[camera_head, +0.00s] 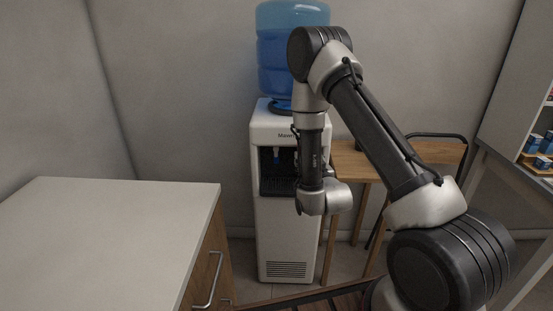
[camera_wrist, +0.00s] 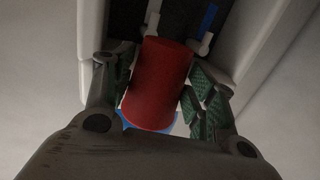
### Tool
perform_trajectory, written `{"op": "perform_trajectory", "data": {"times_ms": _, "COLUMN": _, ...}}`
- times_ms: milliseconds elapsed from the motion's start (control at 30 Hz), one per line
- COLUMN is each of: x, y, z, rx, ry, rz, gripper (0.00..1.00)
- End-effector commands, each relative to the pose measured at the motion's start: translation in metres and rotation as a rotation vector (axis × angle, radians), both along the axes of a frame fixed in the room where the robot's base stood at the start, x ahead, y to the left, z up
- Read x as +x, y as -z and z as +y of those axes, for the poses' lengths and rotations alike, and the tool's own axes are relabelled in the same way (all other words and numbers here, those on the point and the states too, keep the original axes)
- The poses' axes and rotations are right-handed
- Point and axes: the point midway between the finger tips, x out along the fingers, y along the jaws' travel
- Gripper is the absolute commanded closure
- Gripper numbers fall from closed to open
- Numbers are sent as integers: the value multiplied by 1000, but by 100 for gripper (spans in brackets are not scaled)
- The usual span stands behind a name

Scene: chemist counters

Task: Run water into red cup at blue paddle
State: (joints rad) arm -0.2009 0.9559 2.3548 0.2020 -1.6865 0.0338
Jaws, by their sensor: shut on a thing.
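The red cup (camera_wrist: 158,84) is held between the two green-padded fingers of my gripper (camera_wrist: 160,95) in the wrist view. The blue paddle (camera_wrist: 208,18) shows beyond the cup, up and to its right, apart from it in the picture. A white tap part (camera_wrist: 152,14) is just above the cup. My wrist covers the recess's right part. My gripper and the cup are hidden there. The cup's inside is not visible.
A blue water bottle (camera_head: 276,55) sits on top of the dispenser. A white-topped counter (camera_head: 110,225) with a wooden front is at left. A wooden table (camera_head: 352,163) stands right of the dispenser, and a shelf unit (camera_head: 515,135) is at far right.

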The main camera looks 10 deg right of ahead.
Motion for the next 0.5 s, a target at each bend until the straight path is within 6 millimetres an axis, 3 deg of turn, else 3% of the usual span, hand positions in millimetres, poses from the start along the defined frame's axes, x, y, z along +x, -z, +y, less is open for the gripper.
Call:
{"op": "perform_trajectory", "data": {"times_ms": 133, "x": -3, "y": 9, "z": 4, "rx": -1, "ry": -7, "rz": 3, "gripper": 54}}
{"op": "perform_trajectory", "data": {"times_ms": 233, "x": -9, "y": 30, "z": 8, "rx": -2, "ry": -17, "rz": 6, "gripper": 54}}
{"op": "perform_trajectory", "data": {"times_ms": 367, "x": -16, "y": 74, "z": 27, "rx": -2, "ry": -74, "rz": 9, "gripper": 54}}
{"op": "perform_trajectory", "data": {"times_ms": 500, "x": -24, "y": 120, "z": 58, "rx": 0, "ry": -184, "rz": 5, "gripper": 54}}
